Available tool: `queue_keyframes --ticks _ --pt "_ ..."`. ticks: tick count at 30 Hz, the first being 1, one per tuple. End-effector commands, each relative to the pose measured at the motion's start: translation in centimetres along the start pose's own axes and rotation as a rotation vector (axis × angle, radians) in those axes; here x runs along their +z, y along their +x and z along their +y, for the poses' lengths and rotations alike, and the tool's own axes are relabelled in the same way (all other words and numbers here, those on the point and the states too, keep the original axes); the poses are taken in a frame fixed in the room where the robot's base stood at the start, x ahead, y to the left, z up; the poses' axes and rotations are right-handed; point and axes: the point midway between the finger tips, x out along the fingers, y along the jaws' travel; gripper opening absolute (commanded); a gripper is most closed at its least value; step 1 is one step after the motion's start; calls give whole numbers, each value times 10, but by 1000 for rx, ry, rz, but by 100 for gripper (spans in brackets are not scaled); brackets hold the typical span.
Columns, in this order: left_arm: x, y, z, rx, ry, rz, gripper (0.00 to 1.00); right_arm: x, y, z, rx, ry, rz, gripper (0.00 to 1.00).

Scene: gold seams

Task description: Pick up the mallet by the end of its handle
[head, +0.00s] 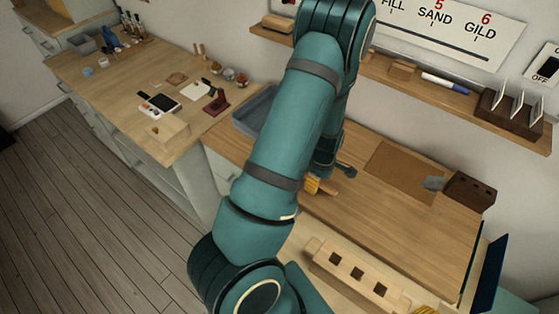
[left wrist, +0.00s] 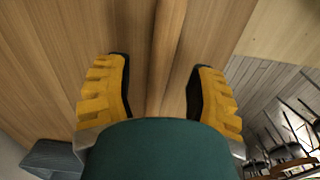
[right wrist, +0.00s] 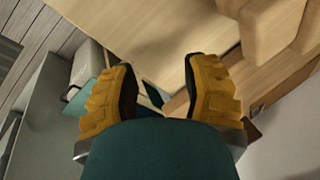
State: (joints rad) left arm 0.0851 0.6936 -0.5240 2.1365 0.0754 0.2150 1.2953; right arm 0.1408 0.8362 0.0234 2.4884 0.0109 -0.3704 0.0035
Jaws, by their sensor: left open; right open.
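My left gripper (head: 312,186) is low over the workbench, largely hidden behind my own arm in the head view. A rounded brown wooden piece (head: 329,188) shows right beside its yellow finger; it looks like part of the mallet, but the rest is hidden. In the left wrist view my left gripper (left wrist: 160,90) is open. A narrow wooden bar (left wrist: 168,50) runs lengthwise between its fingers; I cannot tell whether it is the mallet's handle, and no mallet head shows there. My right gripper (right wrist: 160,90) is open and empty; a yellow bit shows at the head view's bottom edge.
A wooden block with square holes (head: 352,268) stands at the front of the bench (head: 400,220). A grey tray (head: 252,112) lies left of my arm. A brown mat (head: 400,170) and a dark block (head: 470,190) lie at the right. A shelf (head: 420,85) runs along the wall.

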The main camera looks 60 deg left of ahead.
Motion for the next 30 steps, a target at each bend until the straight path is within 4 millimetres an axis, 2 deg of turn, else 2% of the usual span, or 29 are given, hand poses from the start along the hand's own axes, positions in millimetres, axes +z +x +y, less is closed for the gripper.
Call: queue_keyframes --ticks 3,6,13,14,18,19,30 --pt "0 17 -1 -3 1 0 56 0 3 1 1 0 0 47" --pt "0 23 0 -1 0 0 56 0 4 1 1 0 0 47" --pt "0 24 0 0 1 0 56 0 4 1 1 0 0 47" --pt "0 24 0 0 1 0 58 0 4 1 1 0 0 47" --pt "0 24 0 0 1 0 9 0 4 1 1 0 0 47" --pt "0 24 0 0 1 0 0 0 4 1 1 0 0 47" --pt "0 24 0 -1 1 0 0 0 4 1 1 0 0 47"
